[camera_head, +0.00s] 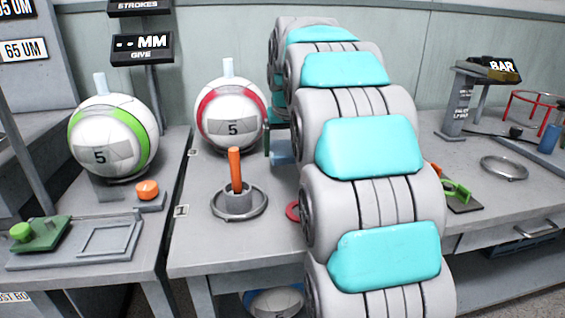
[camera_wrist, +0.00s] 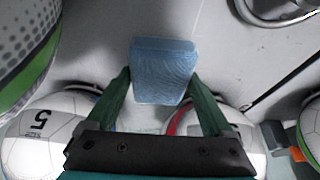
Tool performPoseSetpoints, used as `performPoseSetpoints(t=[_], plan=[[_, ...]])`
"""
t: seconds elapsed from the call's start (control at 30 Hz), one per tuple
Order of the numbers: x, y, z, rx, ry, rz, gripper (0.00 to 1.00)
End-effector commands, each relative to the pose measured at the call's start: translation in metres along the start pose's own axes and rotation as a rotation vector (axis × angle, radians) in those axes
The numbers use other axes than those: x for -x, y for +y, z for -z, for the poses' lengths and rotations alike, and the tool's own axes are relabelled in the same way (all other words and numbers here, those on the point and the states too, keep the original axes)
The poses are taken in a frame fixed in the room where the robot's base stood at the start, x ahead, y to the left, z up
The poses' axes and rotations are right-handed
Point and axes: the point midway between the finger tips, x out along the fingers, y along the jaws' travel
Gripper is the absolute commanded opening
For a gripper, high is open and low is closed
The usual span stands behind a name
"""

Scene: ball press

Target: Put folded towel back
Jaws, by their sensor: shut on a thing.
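A blue folded towel (camera_wrist: 162,68) is between the two green fingers of my gripper (camera_wrist: 160,82) in the wrist view. The fingers are shut on its sides. In the head view a small part of the blue towel (camera_head: 283,152) shows at the left edge of my arm, above the middle table. My arm hides most of the gripper there. I cannot tell the exact gap between the towel and the tabletop.
A red-ringed ball (camera_head: 232,112) stands just left of my gripper. An orange-handled tool (camera_head: 236,172) stands in a ring (camera_head: 239,203) in front. A green-ringed ball (camera_head: 112,138) stands on the left table. The right table holds a metal ring (camera_head: 504,168) and a red stand (camera_head: 536,108).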

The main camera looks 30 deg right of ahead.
Motion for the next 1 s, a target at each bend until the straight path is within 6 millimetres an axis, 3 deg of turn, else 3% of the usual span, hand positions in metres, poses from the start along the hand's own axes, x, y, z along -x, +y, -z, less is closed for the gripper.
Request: performPoseSetpoints(t=[0.5,0.83,0.87,1.0], plan=[[-0.043,0.0,-0.018,0.0,0.0,-0.001,0.32],[-0.046,0.0,-0.019,0.0,0.003,0.0,0.32],[-0.045,0.0,-0.018,0.0,0.003,0.0,0.89],[-0.045,0.0,-0.018,0.0,0.003,0.0,1.0]])
